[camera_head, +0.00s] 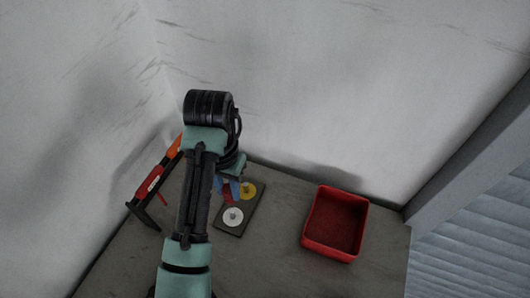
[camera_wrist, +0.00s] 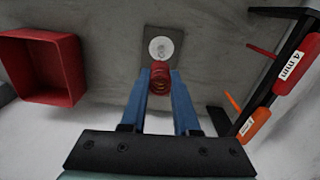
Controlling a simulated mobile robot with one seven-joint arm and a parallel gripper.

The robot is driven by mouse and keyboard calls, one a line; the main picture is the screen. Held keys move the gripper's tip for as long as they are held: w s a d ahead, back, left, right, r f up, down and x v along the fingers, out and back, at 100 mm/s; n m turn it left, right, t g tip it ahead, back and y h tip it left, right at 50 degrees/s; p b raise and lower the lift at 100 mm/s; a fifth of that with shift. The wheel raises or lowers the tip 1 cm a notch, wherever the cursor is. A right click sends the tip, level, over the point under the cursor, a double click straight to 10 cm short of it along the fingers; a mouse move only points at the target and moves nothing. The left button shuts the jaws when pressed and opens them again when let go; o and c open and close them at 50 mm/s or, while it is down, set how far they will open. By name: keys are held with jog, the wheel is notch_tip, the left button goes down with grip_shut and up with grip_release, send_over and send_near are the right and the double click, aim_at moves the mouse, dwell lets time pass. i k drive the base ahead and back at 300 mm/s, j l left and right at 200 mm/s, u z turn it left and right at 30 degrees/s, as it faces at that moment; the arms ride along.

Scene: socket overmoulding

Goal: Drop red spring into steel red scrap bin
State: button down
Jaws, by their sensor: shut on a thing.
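The red spring (camera_wrist: 160,76) is held between the two blue fingers of my gripper (camera_wrist: 160,88) in the wrist view. My gripper is shut on it. In the head view my gripper (camera_head: 228,188) is largely hidden by my arm, and a bit of red shows at the fingers. The red scrap bin (camera_head: 337,246) stands on the table to the right of my gripper in the head view, and its inside looks empty. In the wrist view the bin (camera_wrist: 38,98) is at the left, apart from the spring.
A dark plate (camera_head: 240,226) with a white disc and a yellow disc lies beneath my gripper. Walls rise behind and left. Bare table (camera_head: 280,240) lies between plate and bin.

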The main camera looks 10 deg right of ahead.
aim_at(339, 230)
jog(key=z, duration=0.95)
